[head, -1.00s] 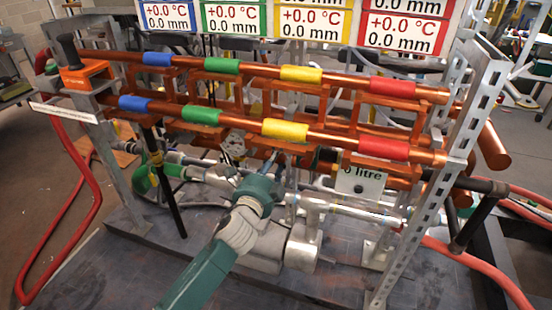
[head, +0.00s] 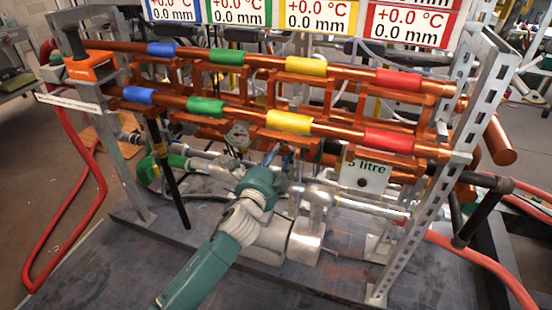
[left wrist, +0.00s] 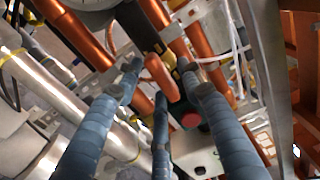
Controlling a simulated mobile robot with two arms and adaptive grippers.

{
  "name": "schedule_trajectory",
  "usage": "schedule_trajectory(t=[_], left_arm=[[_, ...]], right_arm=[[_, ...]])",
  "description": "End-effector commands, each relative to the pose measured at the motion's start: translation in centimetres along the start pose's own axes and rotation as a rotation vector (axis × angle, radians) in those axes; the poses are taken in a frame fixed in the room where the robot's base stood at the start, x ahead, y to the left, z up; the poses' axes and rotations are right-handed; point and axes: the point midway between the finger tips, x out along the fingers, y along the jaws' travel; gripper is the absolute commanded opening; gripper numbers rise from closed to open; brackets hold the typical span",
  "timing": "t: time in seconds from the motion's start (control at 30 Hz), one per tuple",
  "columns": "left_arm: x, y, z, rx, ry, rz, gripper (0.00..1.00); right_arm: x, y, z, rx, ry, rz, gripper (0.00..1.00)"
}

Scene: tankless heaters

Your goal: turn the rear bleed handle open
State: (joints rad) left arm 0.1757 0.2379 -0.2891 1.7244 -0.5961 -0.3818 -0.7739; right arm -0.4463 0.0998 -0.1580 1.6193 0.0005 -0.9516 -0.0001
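My left gripper (head: 282,156) comes up from the bottom centre of the head view to the space under the front copper rail. In the left wrist view its three grey-blue ribbed fingers (left wrist: 160,75) are spread apart. A short orange-red rounded bar (left wrist: 161,78) shows between the fingertips, with a gap to either side; I cannot tell whether it touches any finger. I cannot tell for certain which part is the rear bleed handle. A black upright handle (head: 73,42) stands on an orange block (head: 90,69) at the far left. My right gripper is not in view.
Two copper rails with colored bands (head: 289,121) run across a metal frame (head: 467,130). A "5 litre" sign (head: 365,173) hangs at the right. Silver pipes (head: 345,203) lie close beside my gripper. Red hoses (head: 98,180) loop at the left. The dark platform (head: 120,270) is clear in front.

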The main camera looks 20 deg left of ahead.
Motion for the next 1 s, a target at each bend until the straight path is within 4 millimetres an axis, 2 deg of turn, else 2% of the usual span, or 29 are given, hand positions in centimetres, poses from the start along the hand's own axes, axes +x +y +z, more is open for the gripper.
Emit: schedule_trajectory(t=[0.17, 0.4, 0.6, 0.73, 1.0], left_arm=[[-2.5, 0.2, 0.0, 0.001, 0.001, 0.003, 0.39], [-7.8, 0.3, 0.0, 0.000, 0.000, 0.006, 0.39], [-10.8, 0.2, 0.1, 0.000, -0.002, 0.005, 0.39], [-11.6, 0.2, 0.1, -0.001, -0.002, 0.004, 0.39], [-11.8, 0.1, 0.1, 0.000, -0.002, 0.003, 0.39]], right_arm=[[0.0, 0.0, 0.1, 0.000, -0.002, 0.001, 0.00], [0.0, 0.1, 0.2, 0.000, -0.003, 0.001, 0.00], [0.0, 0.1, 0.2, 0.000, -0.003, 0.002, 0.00], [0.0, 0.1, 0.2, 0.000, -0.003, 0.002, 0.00], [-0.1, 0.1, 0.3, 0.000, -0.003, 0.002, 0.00]])
